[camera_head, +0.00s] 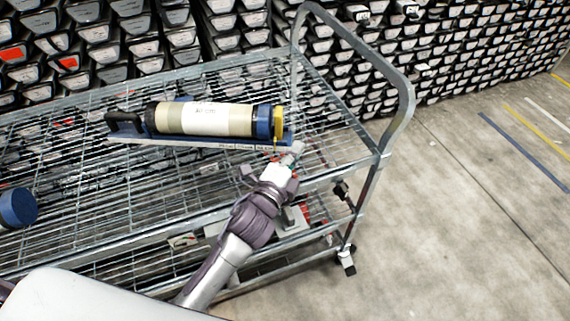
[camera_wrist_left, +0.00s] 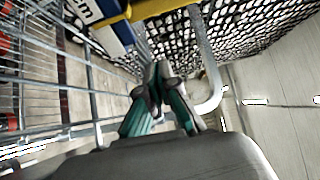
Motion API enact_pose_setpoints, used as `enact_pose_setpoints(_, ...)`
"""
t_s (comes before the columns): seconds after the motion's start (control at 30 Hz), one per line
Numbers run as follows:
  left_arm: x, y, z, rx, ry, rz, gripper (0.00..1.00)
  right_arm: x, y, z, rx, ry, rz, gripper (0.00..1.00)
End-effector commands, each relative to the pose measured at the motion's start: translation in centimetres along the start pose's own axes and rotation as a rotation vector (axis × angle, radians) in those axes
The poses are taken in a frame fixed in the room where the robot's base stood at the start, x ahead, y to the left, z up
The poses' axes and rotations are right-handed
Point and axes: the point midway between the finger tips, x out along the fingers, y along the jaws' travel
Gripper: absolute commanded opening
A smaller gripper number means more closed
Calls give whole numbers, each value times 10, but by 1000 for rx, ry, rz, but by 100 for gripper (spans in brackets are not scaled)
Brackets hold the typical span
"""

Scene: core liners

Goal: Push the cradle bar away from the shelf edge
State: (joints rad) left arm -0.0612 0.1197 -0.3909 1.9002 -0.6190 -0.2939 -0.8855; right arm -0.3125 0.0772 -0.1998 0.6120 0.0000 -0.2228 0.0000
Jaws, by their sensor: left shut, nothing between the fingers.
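The cradle bar (camera_head: 215,143) is a long blue bar lying on the wire shelf (camera_head: 60,170), with a black upright piece at its left end. A cream core liner (camera_head: 205,118) with a white label, blue ends and a yellow ring rests on it. My left gripper (camera_head: 296,149) is shut and empty at the bar's right end, on the near side; I cannot tell whether it touches. In the left wrist view its fingertips (camera_wrist_left: 162,72) are together, just below the blue bar end (camera_wrist_left: 112,32) with its white marked face. My right gripper is not in view.
The shelf is the top of a metal cart with a curved handle rail (camera_head: 400,90) on the right. A blue round cap (camera_head: 17,207) shows at the left. Racks of stacked trays (camera_head: 480,50) stand behind. Bare floor (camera_head: 470,230) lies to the right.

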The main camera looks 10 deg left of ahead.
Motion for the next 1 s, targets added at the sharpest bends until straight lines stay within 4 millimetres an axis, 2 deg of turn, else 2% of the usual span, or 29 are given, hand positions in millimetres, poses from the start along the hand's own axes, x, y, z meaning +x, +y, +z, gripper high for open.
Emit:
enact_pose_setpoints(0.03,6,-2,5,2,-1,0,0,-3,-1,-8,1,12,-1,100)
enact_pose_setpoints(0.1,7,-1,18,3,-1,1,0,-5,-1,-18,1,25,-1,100)
enact_pose_setpoints(0.23,11,-1,31,1,0,1,0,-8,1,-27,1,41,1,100)
enact_pose_setpoints(0.4,12,0,39,-1,0,0,0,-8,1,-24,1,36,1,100)
enact_pose_setpoints(0.77,13,0,41,0,0,0,0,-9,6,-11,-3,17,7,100)
enact_pose_setpoints(1.0,20,-1,73,3,-2,1,0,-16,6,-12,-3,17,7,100)
